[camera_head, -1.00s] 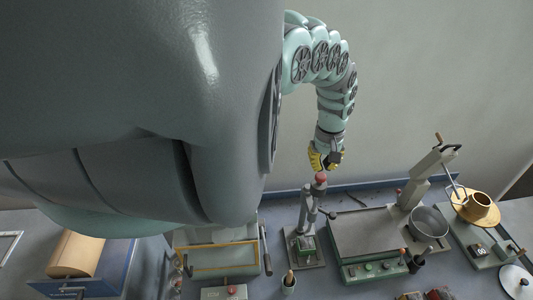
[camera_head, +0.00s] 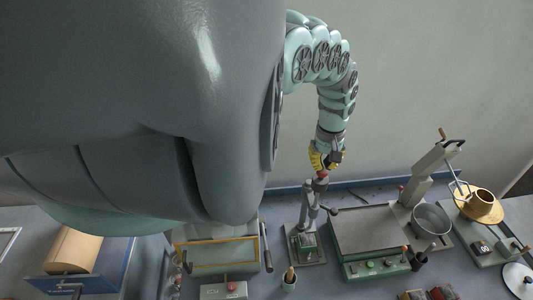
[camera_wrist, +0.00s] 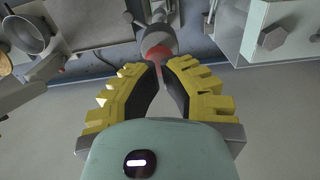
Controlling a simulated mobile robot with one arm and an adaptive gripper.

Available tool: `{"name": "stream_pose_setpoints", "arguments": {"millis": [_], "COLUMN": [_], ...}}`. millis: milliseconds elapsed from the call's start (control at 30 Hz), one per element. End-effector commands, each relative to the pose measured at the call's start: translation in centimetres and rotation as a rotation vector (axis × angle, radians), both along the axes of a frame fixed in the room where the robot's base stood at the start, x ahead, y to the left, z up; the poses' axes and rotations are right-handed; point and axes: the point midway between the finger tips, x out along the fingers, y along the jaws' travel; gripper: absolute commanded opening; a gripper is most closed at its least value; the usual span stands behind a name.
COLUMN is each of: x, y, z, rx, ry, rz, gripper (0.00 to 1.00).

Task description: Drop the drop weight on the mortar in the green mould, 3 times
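A small drop stand has a grey column (camera_head: 307,208) on a base plate, topped by a red knob (camera_head: 322,174). I take the knob to be the drop weight's handle. The green mould (camera_head: 309,241) sits at the foot of the stand; the mortar in it is too small to make out. My gripper (camera_head: 322,168), with yellow blocky fingers, is right above the knob. In the wrist view, my gripper's tips (camera_wrist: 164,63) stand a little apart, with the red knob (camera_wrist: 157,51) at and between them. Contact with the knob is unclear.
A flat-topped machine (camera_head: 370,230) stands right of the stand, with a metal bowl (camera_head: 431,220) beyond. A small cup with a tool (camera_head: 289,279) is in front. The wall is close behind.

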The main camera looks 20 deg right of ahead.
Motion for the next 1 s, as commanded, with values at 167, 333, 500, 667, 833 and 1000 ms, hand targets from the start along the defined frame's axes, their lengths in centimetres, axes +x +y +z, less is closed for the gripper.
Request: {"name": "stream_pose_setpoints", "arguments": {"millis": [167,333,500,667,833,1000], "x": [0.0,0.0,0.0,0.0,0.0,0.0], "y": [0.0,0.0,0.0,0.0,0.0,0.0], "z": [-0.7,-1.2,-1.7,-1.8,-1.0,0.6], "rx": [0.0,0.0,0.0,0.0,0.0,0.0], "ry": [0.0,0.0,0.0,0.0,-0.001,0.0], "rz": [0.0,0.0,0.0,0.0,-0.001,0.0], "gripper": [0.0,0.0,0.0,0.0,0.0,0.0]}}
